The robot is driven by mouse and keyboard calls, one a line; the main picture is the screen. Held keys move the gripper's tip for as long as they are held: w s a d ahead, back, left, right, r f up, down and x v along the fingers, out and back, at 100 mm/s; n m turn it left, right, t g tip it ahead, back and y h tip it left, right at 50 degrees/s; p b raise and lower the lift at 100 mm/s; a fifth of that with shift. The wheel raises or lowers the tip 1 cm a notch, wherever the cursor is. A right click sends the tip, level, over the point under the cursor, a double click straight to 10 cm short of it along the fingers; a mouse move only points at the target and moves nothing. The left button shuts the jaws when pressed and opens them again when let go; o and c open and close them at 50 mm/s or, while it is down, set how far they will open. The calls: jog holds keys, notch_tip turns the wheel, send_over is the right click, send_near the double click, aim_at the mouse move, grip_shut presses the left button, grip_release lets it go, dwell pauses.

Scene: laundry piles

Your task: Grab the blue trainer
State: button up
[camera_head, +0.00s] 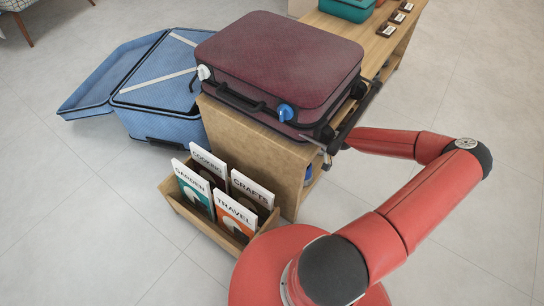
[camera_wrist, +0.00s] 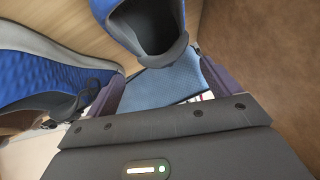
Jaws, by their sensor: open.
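Two blue trainers show in the wrist view. One blue trainer (camera_wrist: 177,50) is at the top middle, its dark opening and grey heel towards me, its toe cut off by the frame. The other blue trainer (camera_wrist: 50,68) lies along the left edge, with a grey sole. My gripper (camera_wrist: 163,68) is open, its fingers apart on either side just below the first trainer's heel. I see no grip on it; contact is unclear. In the head view a small blue patch (camera_head: 308,174) shows at the wooden unit's open side. My gripper there is mostly hidden by the maroon suitcase (camera_head: 280,60).
The maroon suitcase lies on the wooden unit (camera_head: 245,145), close above my wrist. A book rack (camera_head: 190,212) stands in front. An open blue suitcase (camera_head: 160,125) is at left. A wooden bench (camera_head: 385,45) stands behind. The floor at right is clear.

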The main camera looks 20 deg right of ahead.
jog(key=x, duration=0.6)
jog(key=shift+s+a+f, duration=0.15)
jog(key=shift+s+f, duration=0.1)
jog(key=shift+f, duration=0.25)
jog(key=c, duration=1.2)
jog(key=shift+c, duration=0.4)
jog(key=shift+r, duration=0.1)
